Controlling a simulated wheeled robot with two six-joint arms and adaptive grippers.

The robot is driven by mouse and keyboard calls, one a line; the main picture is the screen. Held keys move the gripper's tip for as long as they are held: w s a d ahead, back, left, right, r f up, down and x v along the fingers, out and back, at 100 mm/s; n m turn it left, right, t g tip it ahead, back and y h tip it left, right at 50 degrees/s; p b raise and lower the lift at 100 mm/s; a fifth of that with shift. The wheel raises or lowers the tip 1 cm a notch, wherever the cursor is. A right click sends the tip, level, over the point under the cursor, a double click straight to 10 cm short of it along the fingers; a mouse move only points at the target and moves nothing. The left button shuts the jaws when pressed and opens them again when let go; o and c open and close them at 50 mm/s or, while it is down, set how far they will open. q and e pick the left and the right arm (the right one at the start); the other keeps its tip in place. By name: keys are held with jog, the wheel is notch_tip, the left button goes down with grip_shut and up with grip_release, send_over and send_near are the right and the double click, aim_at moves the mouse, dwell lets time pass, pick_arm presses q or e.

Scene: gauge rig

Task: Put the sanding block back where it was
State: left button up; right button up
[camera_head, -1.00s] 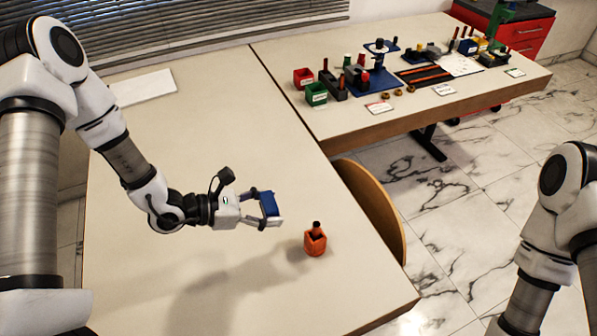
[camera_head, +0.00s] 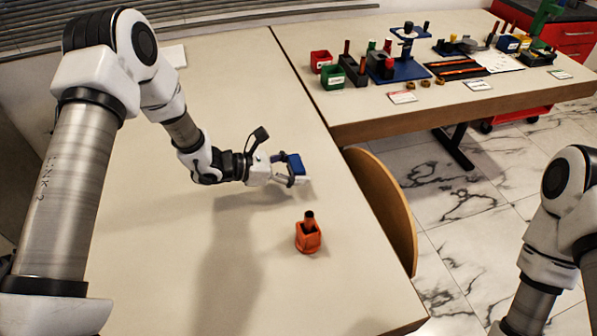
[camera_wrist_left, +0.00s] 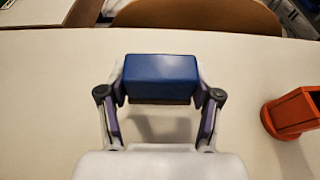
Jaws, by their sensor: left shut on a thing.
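The sanding block, a blue block (camera_head: 294,163) with a darker underside, is in my left gripper (camera_head: 291,172). In the left wrist view the block (camera_wrist_left: 160,78) sits crosswise between the two fingers, which press on its ends. The block is over the pale near table; a shadow shows below it, and I cannot tell whether it touches the table. My left gripper is behind the orange holder. My right gripper is out of view; only part of that arm shows at the right edge.
An orange holder (camera_head: 308,240) with a dark reddish stick in it stands on the near table (camera_head: 170,240). A wooden chair back (camera_head: 385,205) is against the table's right edge. The far table (camera_head: 375,118) carries bins, tools and blue stands.

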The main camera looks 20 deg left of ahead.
aim_at(299, 173)
pick_arm(q)
jog(key=shift+w+f, duration=0.1)
jog(key=shift+w, duration=0.65)
jog(key=shift+w+f, duration=0.2)
jog(key=shift+f, duration=0.1)
notch_tip(299, 173, down, 3)
jog(key=shift+p, duration=0.3)
jog(key=shift+f, duration=0.1)
jog(key=o, duration=1.5)
jog(key=shift+o, duration=0.2)
jog(key=shift+r, duration=0.25)
jog(key=v, duration=1.2)
jog(key=shift+f, duration=0.15)
